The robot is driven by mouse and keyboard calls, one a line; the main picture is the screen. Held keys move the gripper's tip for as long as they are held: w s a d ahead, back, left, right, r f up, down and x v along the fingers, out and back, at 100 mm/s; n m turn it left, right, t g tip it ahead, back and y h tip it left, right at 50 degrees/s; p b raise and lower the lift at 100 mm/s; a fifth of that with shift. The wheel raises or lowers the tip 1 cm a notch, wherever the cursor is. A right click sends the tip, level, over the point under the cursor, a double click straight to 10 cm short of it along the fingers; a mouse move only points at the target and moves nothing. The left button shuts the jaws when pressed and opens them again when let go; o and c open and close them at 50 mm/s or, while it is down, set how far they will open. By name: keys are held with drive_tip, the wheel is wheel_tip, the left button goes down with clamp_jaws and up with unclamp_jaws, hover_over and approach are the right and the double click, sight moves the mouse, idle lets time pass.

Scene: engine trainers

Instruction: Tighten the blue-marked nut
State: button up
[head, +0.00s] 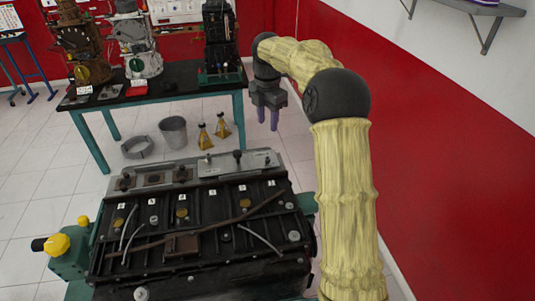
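The black engine block (215,208) lies in the foreground on a green stand. Small light nuts or bolt heads and small white labels show along its top, but I cannot make out a blue mark on any of them. A long brown bar and thin light rods lie across the block. My gripper (268,121) hangs above and beyond the block's far right corner, pointing down, apart from it. Its two purple fingers stand apart with nothing visible between them.
A dark bench (150,91) with green legs carries several engines at the back. A grey bucket (173,132), a metal ring (137,147) and yellow stands (222,127) are on the tiled floor. A red wall (440,150) bounds the right. A yellow knob (57,244) sticks out at left.

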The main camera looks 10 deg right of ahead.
sight(268, 158)
wheel_tip(268, 158, down, 14)
drive_tip(key=p, duration=0.3)
drive_tip(key=shift+c, duration=0.2)
clamp_jaws()
